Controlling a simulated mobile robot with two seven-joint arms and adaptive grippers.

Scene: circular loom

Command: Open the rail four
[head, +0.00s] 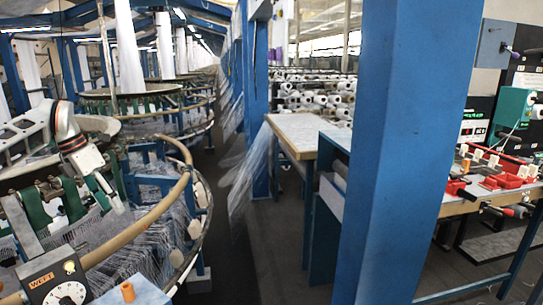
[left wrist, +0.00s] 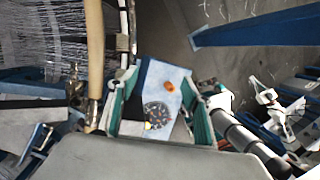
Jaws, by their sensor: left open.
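A tan curved rail (head: 137,228) runs around the near circular loom in the head view. A tan length of rail also shows upright at the left of the left wrist view (left wrist: 95,55). No number is readable on it, so I cannot tell which section is rail four. My left gripper (head: 106,194) reaches in from the left above the loom, inside the curve of the rail, and is partly lost against the loom parts. In the left wrist view its open jaws (left wrist: 161,112) hold nothing I can make out. My right gripper is not in view.
A box marked WEFT with a dial (head: 65,288) and an orange knob (head: 128,291) stand at the near left. A blue post (head: 400,150) rises right of centre. A workbench (head: 460,208) with red tools is at the right. The dark aisle floor (head: 240,250) is clear.

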